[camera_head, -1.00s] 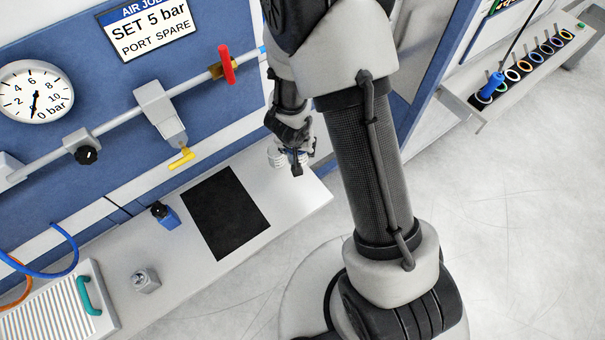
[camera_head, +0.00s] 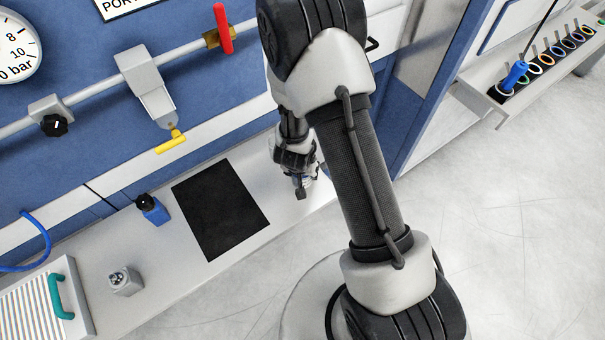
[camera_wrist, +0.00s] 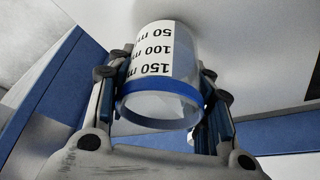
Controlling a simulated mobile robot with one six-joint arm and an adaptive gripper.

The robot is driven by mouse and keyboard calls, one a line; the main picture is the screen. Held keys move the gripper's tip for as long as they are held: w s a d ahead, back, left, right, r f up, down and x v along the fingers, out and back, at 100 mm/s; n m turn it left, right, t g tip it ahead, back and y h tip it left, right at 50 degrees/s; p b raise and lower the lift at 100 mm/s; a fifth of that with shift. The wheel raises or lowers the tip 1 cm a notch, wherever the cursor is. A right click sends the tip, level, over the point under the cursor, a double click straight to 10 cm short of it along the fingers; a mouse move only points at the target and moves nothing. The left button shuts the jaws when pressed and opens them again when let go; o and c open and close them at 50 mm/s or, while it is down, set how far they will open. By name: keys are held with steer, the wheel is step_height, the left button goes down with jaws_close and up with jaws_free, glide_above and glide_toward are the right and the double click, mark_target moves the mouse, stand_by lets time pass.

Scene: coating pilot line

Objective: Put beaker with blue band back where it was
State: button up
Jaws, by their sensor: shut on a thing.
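The beaker with blue band (camera_wrist: 162,60) is clear glass with a white scale label, large in the wrist view. Its blue-banded rim faces the wrist camera and its far end is toward a pale surface. My gripper (camera_wrist: 165,78) has a finger on each side of the beaker and is shut on it. In the head view my gripper (camera_head: 299,178) is over the right end of the pale bench (camera_head: 110,240), right of the black mat (camera_head: 220,210). There only a sliver of the beaker shows beside the fingers. I cannot tell whether it touches the bench.
A ribbed panel with a teal handle (camera_head: 60,296) is at far left. Pipework with a yellow lever (camera_head: 171,141) runs behind. A rack (camera_head: 545,62) is at right.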

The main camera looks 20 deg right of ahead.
steer(key=shift+f, duration=0.55)
steer(key=shift+f, duration=0.15)
steer(key=o, duration=1.2)
